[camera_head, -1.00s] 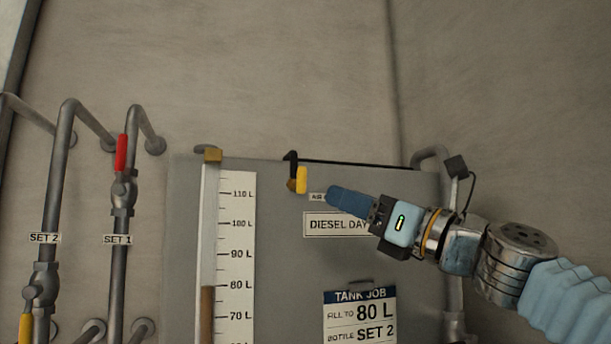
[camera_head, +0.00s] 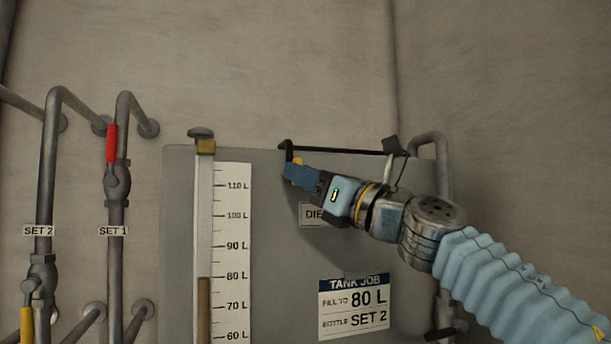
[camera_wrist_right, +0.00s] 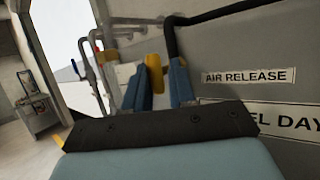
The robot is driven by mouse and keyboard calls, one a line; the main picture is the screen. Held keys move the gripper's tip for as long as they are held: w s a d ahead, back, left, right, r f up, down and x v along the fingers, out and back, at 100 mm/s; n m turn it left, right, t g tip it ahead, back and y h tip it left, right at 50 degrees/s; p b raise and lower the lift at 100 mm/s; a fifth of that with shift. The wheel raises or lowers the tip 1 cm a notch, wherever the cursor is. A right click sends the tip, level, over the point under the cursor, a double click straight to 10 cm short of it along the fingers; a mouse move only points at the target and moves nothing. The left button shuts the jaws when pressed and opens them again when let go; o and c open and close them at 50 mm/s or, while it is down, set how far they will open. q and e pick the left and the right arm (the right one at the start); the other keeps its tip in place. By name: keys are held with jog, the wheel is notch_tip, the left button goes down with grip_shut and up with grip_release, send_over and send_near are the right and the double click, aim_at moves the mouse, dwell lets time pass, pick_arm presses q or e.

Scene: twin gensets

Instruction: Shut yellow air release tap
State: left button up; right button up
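The yellow air release tap (camera_head: 298,161) is at the top of the grey day tank, mostly hidden behind my right gripper (camera_head: 290,173) in the head view. In the right wrist view the yellow handle (camera_wrist_right: 154,68) stands upright between the two blue fingers of the right gripper (camera_wrist_right: 161,82). The fingers are apart, with a narrow gap beside the handle; I cannot tell whether either touches it. The AIR RELEASE label (camera_wrist_right: 247,77) is to the right of the fingers. My left gripper is not in view.
The tank (camera_head: 275,270) carries a level gauge (camera_head: 204,230) reading about 80 L and a job sign (camera_head: 354,310). A black pipe (camera_head: 335,150) runs along its top edge. Pipes with a red-handled valve (camera_head: 112,145) stand at left. The wall above is clear.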

grip_shut()
jog(key=shift+a, duration=0.1)
